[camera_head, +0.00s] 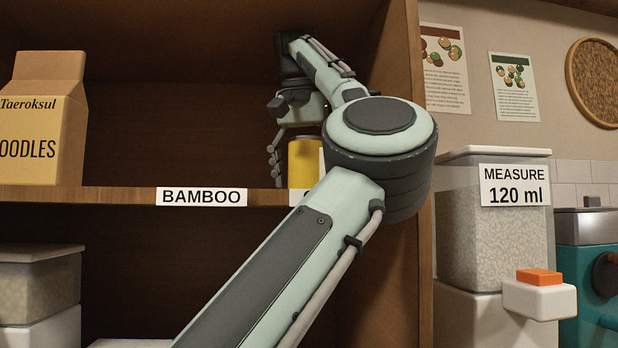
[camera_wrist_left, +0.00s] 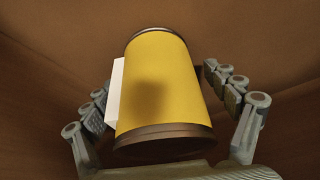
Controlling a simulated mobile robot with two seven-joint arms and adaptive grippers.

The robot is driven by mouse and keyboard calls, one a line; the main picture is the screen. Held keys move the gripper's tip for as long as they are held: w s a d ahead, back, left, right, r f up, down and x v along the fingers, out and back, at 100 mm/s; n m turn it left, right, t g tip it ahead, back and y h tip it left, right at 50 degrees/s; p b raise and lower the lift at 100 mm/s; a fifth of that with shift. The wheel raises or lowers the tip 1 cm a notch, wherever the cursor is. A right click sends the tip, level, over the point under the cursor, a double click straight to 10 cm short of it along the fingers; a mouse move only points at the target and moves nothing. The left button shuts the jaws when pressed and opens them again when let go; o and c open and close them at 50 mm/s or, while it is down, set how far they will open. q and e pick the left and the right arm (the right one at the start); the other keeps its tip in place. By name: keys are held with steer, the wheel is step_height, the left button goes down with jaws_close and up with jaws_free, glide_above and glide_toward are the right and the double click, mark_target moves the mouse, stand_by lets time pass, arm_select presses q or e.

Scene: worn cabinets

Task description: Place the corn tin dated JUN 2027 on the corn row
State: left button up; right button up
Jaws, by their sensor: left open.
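A yellow tin (camera_head: 302,163) stands on the upper shelf (camera_head: 120,196) of the wooden cabinet, at its right end, partly hidden by my left arm. A shelf label below it is mostly covered by my arm. My left gripper (camera_head: 282,150) is at the tin with its fingers open. In the left wrist view, the yellow tin (camera_wrist_left: 162,85) has dark rims and a white label at its left edge, and stands between the two spread fingers of my left gripper (camera_wrist_left: 160,85), with gaps on both sides. No date is readable. My right gripper is out of view.
A noodle carton (camera_head: 42,120) stands at the shelf's left. A BAMBOO label (camera_head: 202,197) marks the empty middle. The cabinet's right wall (camera_head: 398,110) is close to my arm. A measuring dispenser (camera_head: 490,240) stands outside to the right.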

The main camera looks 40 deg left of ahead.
mark_target(303, 160)
arm_select(q)
steer(key=shift+r, duration=0.2)
steer(key=s, duration=0.1)
steer(key=s+d, duration=0.1)
steer(key=s+d+b, duration=0.1)
steer(key=shift+s+r, duration=0.15)
steer(key=shift+r, duration=0.15)
steer(key=s+d, duration=0.1)
steer(key=s, duration=0.1)
steer(key=s+d, duration=0.1)
steer(key=s, duration=0.1)
steer(key=s+d, duration=0.1)
steer(key=s, duration=0.2)
steer(key=shift+d+r+b, duration=0.1)
steer(key=shift+d+b, duration=0.2)
steer(key=shift+d, duration=0.05)
steer(key=shift+s+d, duration=0.2)
steer(key=shift+s, duration=0.1)
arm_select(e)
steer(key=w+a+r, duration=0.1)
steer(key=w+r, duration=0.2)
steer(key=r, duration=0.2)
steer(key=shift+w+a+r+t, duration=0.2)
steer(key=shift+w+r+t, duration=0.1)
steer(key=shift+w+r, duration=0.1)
